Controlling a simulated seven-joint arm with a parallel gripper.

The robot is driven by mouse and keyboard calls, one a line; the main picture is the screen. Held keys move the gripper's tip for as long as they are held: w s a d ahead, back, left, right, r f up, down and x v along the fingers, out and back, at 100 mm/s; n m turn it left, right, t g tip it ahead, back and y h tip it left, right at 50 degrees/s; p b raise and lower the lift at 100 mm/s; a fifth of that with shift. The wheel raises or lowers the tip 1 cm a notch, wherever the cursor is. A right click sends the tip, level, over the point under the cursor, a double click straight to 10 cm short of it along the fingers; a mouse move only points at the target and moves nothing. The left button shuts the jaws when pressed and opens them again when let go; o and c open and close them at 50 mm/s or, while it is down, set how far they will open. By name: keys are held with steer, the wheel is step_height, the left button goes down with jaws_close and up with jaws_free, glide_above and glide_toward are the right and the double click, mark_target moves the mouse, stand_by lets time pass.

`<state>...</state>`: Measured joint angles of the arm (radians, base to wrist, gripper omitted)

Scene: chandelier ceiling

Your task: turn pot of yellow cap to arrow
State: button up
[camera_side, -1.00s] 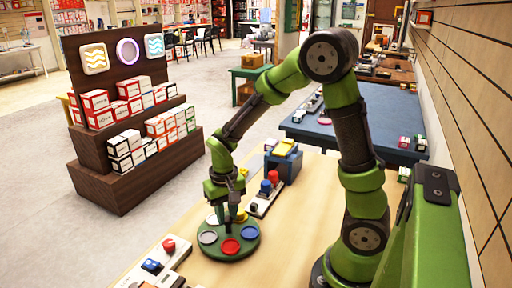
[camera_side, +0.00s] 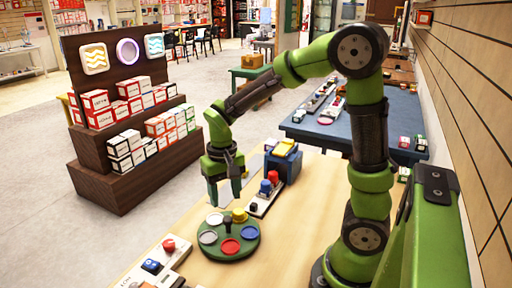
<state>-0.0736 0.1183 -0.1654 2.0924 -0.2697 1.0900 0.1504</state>
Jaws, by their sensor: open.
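A round green turntable (camera_side: 232,256) lies on the light wooden table. It bears a grey disc (camera_side: 208,237), a red disc (camera_side: 230,246), a blue disc (camera_side: 250,232), a pale disc (camera_side: 215,219) and a yellow cap (camera_side: 239,215) at its far right side. A dark upright knob (camera_side: 227,225) stands at its middle. My gripper (camera_side: 226,203) hangs above the far side of the turntable, pointing down. Its fingers are apart and empty, clear of the knob and the yellow cap. I cannot make out an arrow.
A panel with red and blue buttons (camera_side: 265,195) stands behind the turntable, to the right. A blue box with a yellow top (camera_side: 283,162) is beyond it. Another button panel (camera_side: 155,268) is at the front left. Bare table (camera_side: 290,235) lies to the right.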

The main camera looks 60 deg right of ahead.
step_height(320, 180, up, 10)
steer(key=shift+r, duration=0.2)
steer(key=s+a+r+n+t+y, duration=0.1)
steer(key=s+a+n+t+y, duration=0.1)
steer(key=s+a+t, duration=0.4)
steer(key=shift+s+t, duration=0.6)
steer(key=shift+s, duration=1)
steer(key=shift+r, duration=0.1)
